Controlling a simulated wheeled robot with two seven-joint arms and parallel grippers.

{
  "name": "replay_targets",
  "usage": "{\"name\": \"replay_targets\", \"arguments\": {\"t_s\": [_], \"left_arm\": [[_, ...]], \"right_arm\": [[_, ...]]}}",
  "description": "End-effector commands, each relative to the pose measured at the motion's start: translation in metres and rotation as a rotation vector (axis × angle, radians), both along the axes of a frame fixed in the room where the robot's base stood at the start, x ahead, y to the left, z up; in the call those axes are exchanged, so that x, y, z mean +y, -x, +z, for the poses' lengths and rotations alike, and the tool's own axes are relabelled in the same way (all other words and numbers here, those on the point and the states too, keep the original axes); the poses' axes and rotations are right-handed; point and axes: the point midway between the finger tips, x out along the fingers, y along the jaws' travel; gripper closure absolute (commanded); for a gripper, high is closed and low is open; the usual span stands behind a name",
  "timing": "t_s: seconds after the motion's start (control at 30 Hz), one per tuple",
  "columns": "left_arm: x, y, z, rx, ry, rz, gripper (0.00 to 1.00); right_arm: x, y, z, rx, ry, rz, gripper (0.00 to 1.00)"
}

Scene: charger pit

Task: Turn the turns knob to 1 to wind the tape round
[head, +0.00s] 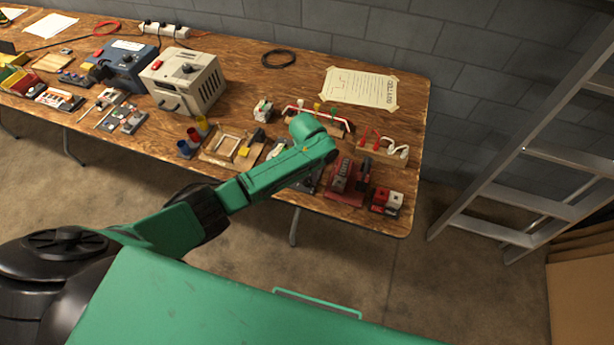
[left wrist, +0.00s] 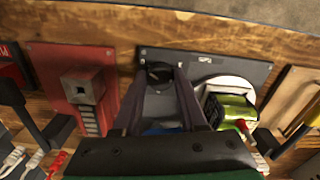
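My left gripper (left wrist: 161,78) points down at a dark grey plate (left wrist: 205,62) with a small white label. Its two dark fingers stand on either side of a small dark round knob (left wrist: 160,71). I cannot tell whether they press on it. The knob's setting is not readable. On the same plate, right of the fingers, is a pale round part (left wrist: 232,84) with a green piece. In the head view my green left arm reaches over the plate, which shows only partly beyond its end (head: 314,182). My right gripper is not in view.
In the left wrist view a red device (left wrist: 80,82) sits close left of the plate, and a wooden frame (left wrist: 289,92) lies to the right. In the head view a red-and-white block (head: 387,199) stands near the table's front right corner. Bare wood (head: 262,86) lies behind.

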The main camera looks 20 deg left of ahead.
Motion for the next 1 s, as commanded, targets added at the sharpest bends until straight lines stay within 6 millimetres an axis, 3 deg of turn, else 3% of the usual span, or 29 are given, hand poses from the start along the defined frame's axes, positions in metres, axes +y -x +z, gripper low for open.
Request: {"name": "replay_targets", "arguments": {"t_s": [0.47, 1.0], "left_arm": [[0.000, 0.000, 0.002, 0.001, -0.001, -0.076, 1.00], [0.001, 0.000, 0.003, 0.000, 0.000, -0.519, 1.00]], "right_arm": [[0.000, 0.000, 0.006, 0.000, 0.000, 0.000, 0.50], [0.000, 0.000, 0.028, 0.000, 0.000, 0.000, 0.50]]}}
